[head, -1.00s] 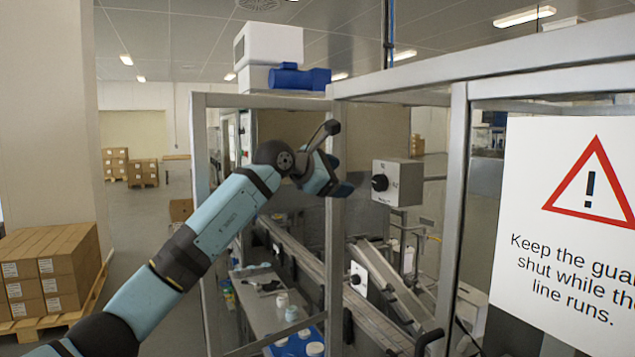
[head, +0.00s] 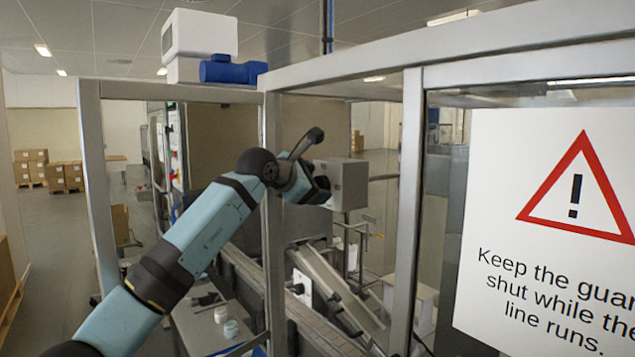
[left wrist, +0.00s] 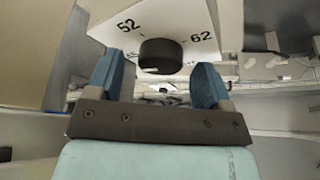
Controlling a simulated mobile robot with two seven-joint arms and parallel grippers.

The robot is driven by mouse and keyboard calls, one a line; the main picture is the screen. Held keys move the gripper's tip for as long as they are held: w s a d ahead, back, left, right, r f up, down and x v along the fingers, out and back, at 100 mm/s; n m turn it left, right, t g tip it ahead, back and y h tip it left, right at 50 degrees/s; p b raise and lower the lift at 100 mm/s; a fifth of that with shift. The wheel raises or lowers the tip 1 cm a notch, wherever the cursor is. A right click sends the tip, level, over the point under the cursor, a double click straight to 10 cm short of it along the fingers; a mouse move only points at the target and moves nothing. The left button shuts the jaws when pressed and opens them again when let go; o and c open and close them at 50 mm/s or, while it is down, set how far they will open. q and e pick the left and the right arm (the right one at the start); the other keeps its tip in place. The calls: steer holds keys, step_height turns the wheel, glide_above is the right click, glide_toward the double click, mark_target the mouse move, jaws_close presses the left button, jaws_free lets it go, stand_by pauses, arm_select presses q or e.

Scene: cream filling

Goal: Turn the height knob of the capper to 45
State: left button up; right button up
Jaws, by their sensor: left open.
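The grey control box (head: 345,183) of the capper stands behind the guard frame in the head view, and my left gripper (head: 318,188) hides its knob there. In the left wrist view the black round knob (left wrist: 161,55) sits on a pale dial plate (left wrist: 160,18) with 52 at upper left and 62 at right. A smaller number at lower left is partly hidden. My left gripper (left wrist: 159,64) is open, one blue finger on each side of the knob in the picture. I cannot tell whether they touch it. My right gripper is not in view.
A metal guard frame post (head: 272,225) stands close beside my left forearm. A conveyor (head: 250,280) runs below. A second white panel (head: 302,288) with a black knob stands lower down. A warning sign (head: 550,210) hangs on the right guard panel.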

arm_select(q)
steer(key=shift+w+d+f, duration=0.15)
steer(key=shift+w+d, duration=0.25)
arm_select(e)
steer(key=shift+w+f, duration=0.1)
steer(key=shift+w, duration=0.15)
arm_select(q)
steer(key=shift+s, duration=0.1)
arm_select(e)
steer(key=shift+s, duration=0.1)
arm_select(q)
steer(key=shift+c, duration=1.4)
steer(key=c, duration=0.7)
steer(key=shift+o, duration=0.2)
steer(key=shift+n+g, duration=0.3)
steer(key=shift+n, duration=0.3)
steer(key=o, duration=0.9)
steer(key=shift+o, duration=0.2)
steer(key=shift+a, duration=0.1)
